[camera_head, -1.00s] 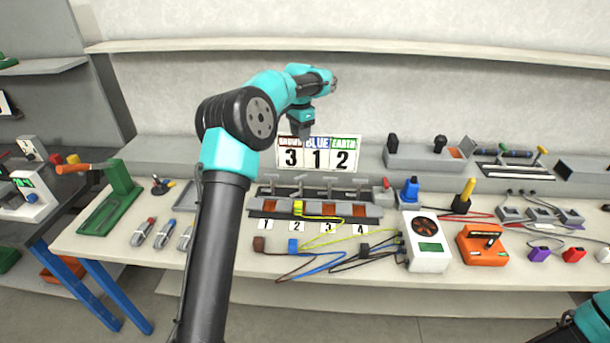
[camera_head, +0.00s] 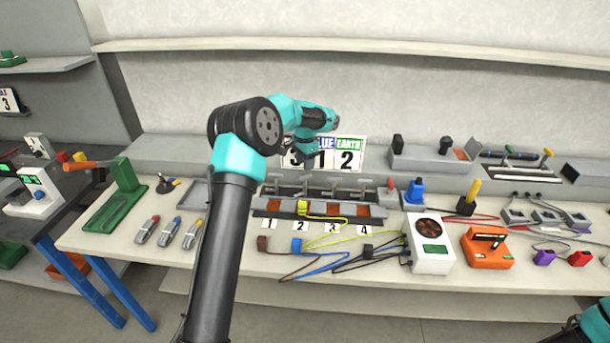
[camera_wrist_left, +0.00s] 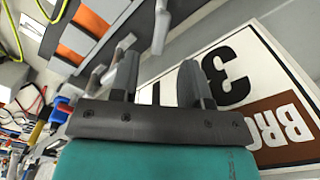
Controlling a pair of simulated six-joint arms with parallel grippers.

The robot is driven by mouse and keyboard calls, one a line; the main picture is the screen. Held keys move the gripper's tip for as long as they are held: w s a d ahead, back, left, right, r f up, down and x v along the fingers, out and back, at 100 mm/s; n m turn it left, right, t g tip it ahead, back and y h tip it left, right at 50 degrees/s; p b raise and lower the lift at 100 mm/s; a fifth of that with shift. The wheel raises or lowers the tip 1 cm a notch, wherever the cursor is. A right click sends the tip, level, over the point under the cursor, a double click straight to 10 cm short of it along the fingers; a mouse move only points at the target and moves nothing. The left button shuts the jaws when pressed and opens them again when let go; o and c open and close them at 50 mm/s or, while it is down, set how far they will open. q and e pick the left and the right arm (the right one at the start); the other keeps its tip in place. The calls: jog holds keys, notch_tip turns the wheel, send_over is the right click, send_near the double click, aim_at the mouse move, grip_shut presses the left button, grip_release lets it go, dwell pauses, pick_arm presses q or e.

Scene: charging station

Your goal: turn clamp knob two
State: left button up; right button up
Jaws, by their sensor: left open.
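A clamp block (camera_head: 382,211) with orange inserts and a row of grey T-shaped knobs stands on the bench behind number cards 1 to 4. Clamp knob two (camera_head: 307,181) is the second from the left, behind card 2 (camera_head: 300,227). My left gripper (camera_head: 306,160) is above and behind it, in front of the number sign (camera_head: 349,160). In the left wrist view the gripper (camera_wrist_left: 157,88) is open with nothing between its fingers. A pale knob (camera_wrist_left: 160,25) is just beyond the fingers, apart from them; I cannot tell which number it is.
A yellow wire's clip (camera_head: 302,207) sits at slot 2. Loose coloured wires (camera_head: 320,270) lie in front. A white fan unit (camera_head: 429,246) and an orange device (camera_head: 487,247) stand to the right. A green press (camera_head: 124,192) stands left.

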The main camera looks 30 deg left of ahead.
aim_at(305, 176)
pick_arm(q)
notch_tip(305, 176, down, 6)
jog(key=shift+r, duration=0.1)
dwell(0.4)
grip_shut()
